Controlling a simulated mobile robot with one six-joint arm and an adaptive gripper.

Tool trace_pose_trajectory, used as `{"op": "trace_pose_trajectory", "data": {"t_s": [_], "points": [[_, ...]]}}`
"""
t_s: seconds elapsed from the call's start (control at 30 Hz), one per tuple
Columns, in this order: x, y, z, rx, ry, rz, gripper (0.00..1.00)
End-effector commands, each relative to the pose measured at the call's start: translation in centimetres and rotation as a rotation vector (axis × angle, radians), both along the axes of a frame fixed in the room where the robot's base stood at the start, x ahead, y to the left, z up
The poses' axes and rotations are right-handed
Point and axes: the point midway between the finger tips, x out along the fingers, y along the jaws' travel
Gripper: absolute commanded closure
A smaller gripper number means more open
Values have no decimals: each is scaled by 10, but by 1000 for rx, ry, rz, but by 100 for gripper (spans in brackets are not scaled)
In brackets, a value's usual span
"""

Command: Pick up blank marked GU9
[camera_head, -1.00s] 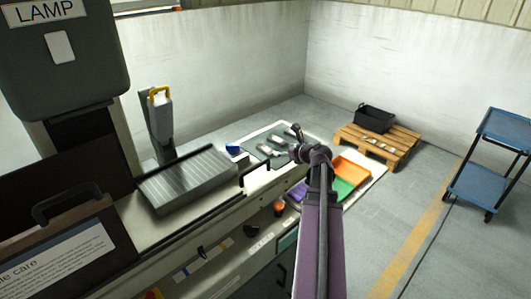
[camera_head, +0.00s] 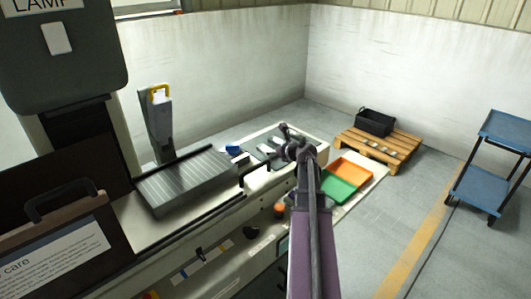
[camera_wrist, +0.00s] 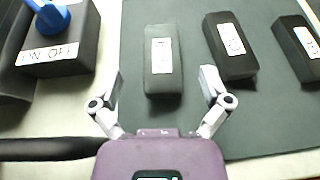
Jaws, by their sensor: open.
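Three dark rectangular blanks lie apart on a dark green-grey mat (camera_wrist: 190,120) in the wrist view. The left one (camera_wrist: 163,75) is between and slightly beyond my open fingertips. The second blank (camera_wrist: 232,62) is just right of my right finger, and the third (camera_wrist: 298,50) is at the right edge. Each has a white label, but I cannot read GU9 on any of them. My gripper (camera_wrist: 161,88) is open and empty. In the head view, my gripper (camera_head: 285,130) is over the mat at the far end of the bench, partly hiding the blanks.
A dark block (camera_wrist: 62,55) with a blue part on top stands left of the mat. A ribbed grey plate (camera_head: 185,180) lies on the bench. Orange (camera_head: 351,168) and green (camera_head: 338,188) trays, a pallet (camera_head: 378,148) with a black bin (camera_head: 375,122), and a blue trolley (camera_head: 490,160) are right.

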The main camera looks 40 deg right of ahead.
Motion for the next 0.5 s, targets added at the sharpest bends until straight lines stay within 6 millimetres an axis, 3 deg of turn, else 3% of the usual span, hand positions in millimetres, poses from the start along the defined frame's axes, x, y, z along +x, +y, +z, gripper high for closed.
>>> {"op": "trace_pose_trajectory", "data": {"t_s": [0.5], "points": [[44, -2, -22, 1, 0, 0, 3]]}}
